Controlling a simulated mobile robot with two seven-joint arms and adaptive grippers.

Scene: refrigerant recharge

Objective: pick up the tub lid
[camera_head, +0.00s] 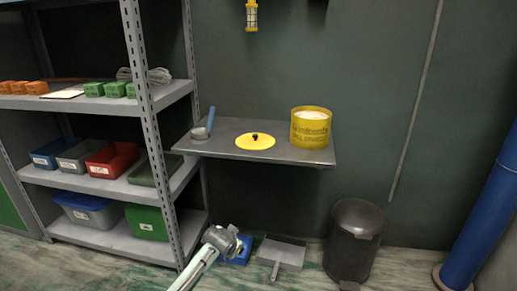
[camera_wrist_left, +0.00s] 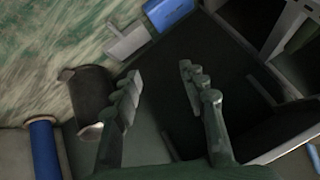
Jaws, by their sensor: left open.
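The tub lid (camera_head: 266,143) is a flat yellow disc with a small dark knob. It lies on the grey wall shelf (camera_head: 223,148) in the head view. The open yellow tub (camera_head: 311,130), with pale contents, stands to its right, apart from it. My left arm comes in from the bottom of the head view and ends below the shelf, well away from the lid. In the left wrist view my left gripper (camera_wrist_left: 160,82) is open, with nothing between its fingers. The lid is not visible there. My right gripper is in neither view.
A scoop with a blue handle (camera_head: 211,117) lies at the shelf's left end. A metal rack (camera_head: 150,100) with bins stands at left. A dustpan (camera_head: 280,253) and a dark bin (camera_head: 354,240) are on the floor below. A blue pipe (camera_head: 485,215) stands at right.

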